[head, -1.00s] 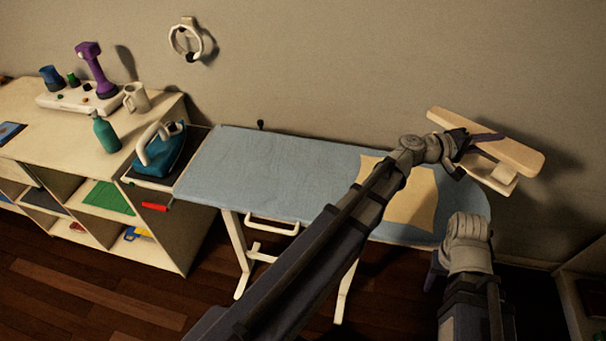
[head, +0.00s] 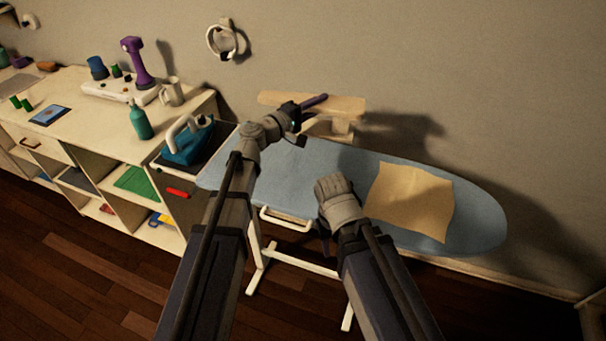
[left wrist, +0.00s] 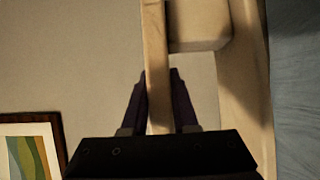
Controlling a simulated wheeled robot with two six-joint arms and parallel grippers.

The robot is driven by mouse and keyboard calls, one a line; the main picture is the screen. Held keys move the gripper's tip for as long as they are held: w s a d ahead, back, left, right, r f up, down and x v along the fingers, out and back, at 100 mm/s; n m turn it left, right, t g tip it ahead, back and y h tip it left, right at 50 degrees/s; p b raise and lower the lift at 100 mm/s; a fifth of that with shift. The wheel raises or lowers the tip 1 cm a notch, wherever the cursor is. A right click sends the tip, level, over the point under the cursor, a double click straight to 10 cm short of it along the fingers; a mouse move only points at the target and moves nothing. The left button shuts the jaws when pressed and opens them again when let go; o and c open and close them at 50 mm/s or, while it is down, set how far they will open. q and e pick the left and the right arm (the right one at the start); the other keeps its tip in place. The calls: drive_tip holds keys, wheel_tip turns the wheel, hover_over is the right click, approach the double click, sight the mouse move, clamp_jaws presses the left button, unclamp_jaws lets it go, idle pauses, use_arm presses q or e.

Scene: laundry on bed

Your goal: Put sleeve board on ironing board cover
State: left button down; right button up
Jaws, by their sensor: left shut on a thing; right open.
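The sleeve board (head: 345,103) is a pale wooden double-tier board near the ironing board's back edge. It appears raised above the cover. My left gripper (head: 309,105) is shut on its thin upper plank, at the left half. In the left wrist view the plank (left wrist: 155,65) stands between the two dark fingers (left wrist: 158,103). The ironing board cover (head: 300,175) is light blue, with a tan cloth patch (head: 411,200) lying on its right half. My right gripper (head: 323,238) is low at the cover's front edge. It is open, its fingers mostly hidden by my wrist.
A teal iron (head: 187,143) stands on a rest at the cover's left end. A shelf unit (head: 85,110) at left holds a teal bottle (head: 140,120) and a mug (head: 172,92). The wall is close behind the ironing board. The cover's right end is clear.

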use_arm(q)
drive_tip(key=m+g+h+b, duration=0.1)
drive_tip(key=g+b, duration=0.1)
hover_over(314, 137)
wheel_tip(314, 137, down, 2)
drive_tip(key=f, duration=0.1)
drive_tip(key=shift+m+h, duration=0.3)
drive_tip(key=f+b, duration=0.1)
drive_tip(key=b, duration=0.1)
drive_tip(key=f+b, duration=0.4)
drive_tip(key=shift+s+a+f, duration=0.2)
drive_tip(key=shift+a, duration=0.2)
drive_tip(key=shift+d+f, duration=0.15)
drive_tip(key=shift+f, duration=0.05)
drive_tip(key=f+b, duration=0.2)
drive_tip(key=s+f+b, duration=0.1)
drive_tip(key=b, duration=0.1)
drive_tip(key=shift+d+f, duration=0.25)
drive_tip(key=shift+f, duration=0.1)
drive_tip(key=shift+d+r, duration=0.1)
